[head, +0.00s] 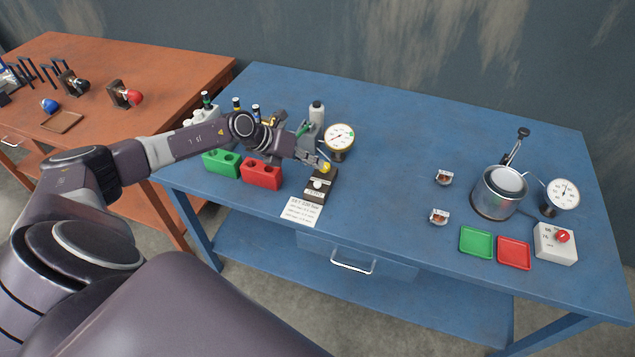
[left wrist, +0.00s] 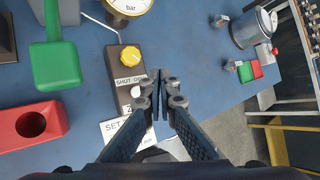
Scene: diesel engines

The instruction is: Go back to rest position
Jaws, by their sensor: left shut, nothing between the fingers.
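My left arm reaches in from the left over the blue table (head: 400,130) in the head view. My left gripper (head: 318,162) is just above a small dark box with a yellow knob (head: 325,168). In the left wrist view the fingers of my left gripper (left wrist: 160,85) are together with nothing between them. They are to the right of the dark box (left wrist: 128,90), which carries the yellow knob, a "SHUT OFF" label and a white button. I cannot tell if the fingers touch it. My right gripper is in neither view.
A green block (head: 221,163) and a red block (head: 262,172) stand beside the arm. A gauge (head: 340,136) is behind the dark box. A metal pot (head: 498,195), green tray (head: 476,242) and red tray (head: 514,253) are at right.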

